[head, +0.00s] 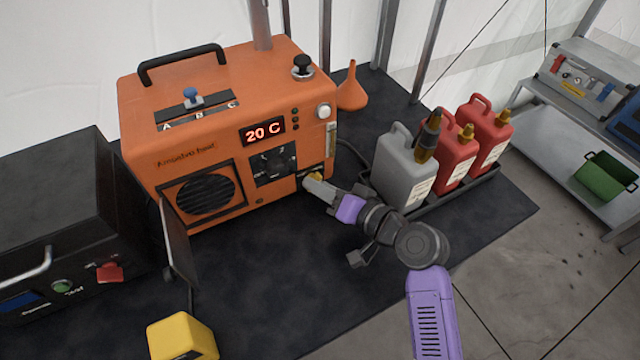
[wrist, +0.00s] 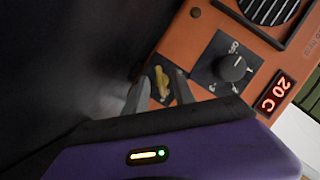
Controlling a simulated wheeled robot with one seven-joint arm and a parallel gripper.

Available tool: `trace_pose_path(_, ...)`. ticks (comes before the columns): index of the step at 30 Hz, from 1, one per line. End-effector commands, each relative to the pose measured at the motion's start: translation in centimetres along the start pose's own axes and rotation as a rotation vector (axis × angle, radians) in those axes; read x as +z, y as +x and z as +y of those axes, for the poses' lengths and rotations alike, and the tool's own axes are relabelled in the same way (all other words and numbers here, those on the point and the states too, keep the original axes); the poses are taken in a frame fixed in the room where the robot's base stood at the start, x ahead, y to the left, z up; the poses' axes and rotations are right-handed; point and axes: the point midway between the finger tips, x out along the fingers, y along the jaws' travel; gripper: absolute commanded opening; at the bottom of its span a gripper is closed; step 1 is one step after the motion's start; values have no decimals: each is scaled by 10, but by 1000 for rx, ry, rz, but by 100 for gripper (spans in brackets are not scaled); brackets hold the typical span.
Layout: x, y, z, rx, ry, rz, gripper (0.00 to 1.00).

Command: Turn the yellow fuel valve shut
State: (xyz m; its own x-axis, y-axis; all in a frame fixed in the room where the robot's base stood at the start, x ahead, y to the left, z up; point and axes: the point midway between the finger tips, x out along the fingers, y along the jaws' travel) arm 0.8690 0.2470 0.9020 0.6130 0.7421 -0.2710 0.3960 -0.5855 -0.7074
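The yellow fuel valve (wrist: 160,84) is a small lever low on the front of the orange heater (head: 222,120), near its right corner. In the head view a bit of the valve (head: 316,175) shows at the tip of my gripper (head: 312,184). In the wrist view my gripper (wrist: 160,90) has its two fingers apart, one on each side of the valve. I cannot tell whether either finger touches it. The valve's handle stands roughly along the fingers in the wrist view. The palm hides what lies below it.
The heater has a black knob (wrist: 232,68) and a display reading 20 C (head: 262,131). An open flap (head: 178,243) stands at its lower left. Grey and red fuel cans (head: 405,170) stand in a tray to the right. A yellow box (head: 182,337) sits in front.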

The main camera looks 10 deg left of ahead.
Motion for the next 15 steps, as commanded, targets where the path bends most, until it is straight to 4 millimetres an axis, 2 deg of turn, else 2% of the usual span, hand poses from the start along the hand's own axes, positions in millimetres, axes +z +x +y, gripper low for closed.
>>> trace_pose_path(10,0,5,0,1,0,1,31)
trace_pose_path(15,0,5,0,1,0,1,0)
